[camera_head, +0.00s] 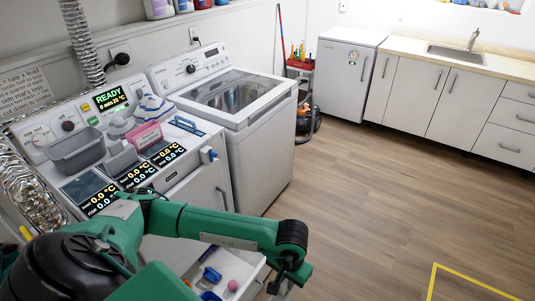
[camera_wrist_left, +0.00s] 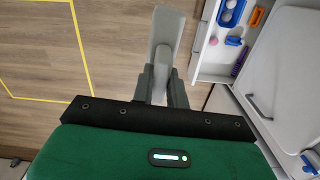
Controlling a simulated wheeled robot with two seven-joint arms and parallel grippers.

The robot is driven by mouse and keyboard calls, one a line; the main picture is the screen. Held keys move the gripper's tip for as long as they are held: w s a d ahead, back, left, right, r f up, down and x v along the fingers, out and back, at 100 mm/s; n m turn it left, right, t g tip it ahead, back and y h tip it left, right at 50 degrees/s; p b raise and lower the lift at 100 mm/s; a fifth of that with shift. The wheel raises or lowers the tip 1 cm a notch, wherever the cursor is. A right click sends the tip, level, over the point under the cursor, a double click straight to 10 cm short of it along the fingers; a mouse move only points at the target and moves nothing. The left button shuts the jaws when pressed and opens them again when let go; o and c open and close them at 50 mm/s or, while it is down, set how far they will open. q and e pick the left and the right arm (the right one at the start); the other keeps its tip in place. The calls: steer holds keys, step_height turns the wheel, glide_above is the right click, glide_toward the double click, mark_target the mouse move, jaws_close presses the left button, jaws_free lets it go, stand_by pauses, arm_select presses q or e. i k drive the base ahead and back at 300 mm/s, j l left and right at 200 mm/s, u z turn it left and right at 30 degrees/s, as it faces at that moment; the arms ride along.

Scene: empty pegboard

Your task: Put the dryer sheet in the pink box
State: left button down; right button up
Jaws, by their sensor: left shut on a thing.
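The pink box (camera_head: 146,135) sits on top of the white appliance at the left in the head view, beside the control displays. My left gripper (camera_head: 288,285) is low, in front of the open drawer and far from the pink box. In the left wrist view, my left gripper (camera_wrist_left: 160,85) is shut on a pale grey, flat piece that looks like the dryer sheet (camera_wrist_left: 167,28). The piece sticks out beyond the fingertips, with the floor behind it. In the head view it is mostly cut off by the bottom edge. My right gripper is not in view.
The open drawer (camera_head: 250,262) holds blue items, a pink ball (camera_head: 233,285) and a purple stick. A grey bin (camera_head: 75,150) and a blue-and-white iron stand near the pink box. A white washer (camera_head: 235,100) is behind my arm. Floor at right is clear, with yellow tape (camera_head: 470,280).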

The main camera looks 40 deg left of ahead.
mark_target(147, 143)
steer(key=i+l, duration=0.1)
steer(key=i, duration=0.4)
steer(key=i+l, duration=0.1)
steer(key=i, duration=0.4)
steer(key=i+u, duration=0.1)
steer(key=i, duration=0.35)
steer(key=i+u, duration=0.4)
steer(key=i+l+u, duration=0.25)
steer(key=i+u, duration=0.15)
steer(key=i+l+u, duration=0.5)
steer(key=i+u, duration=0.15)
steer(key=u, duration=0.15)
steer(key=i+l+u, duration=0.2)
steer(key=u, duration=0.2)
steer(key=i+l+u, duration=0.2)
steer(key=u, duration=0.2)
steer(key=i+l+u, duration=0.15)
steer(key=l+u, duration=0.25)
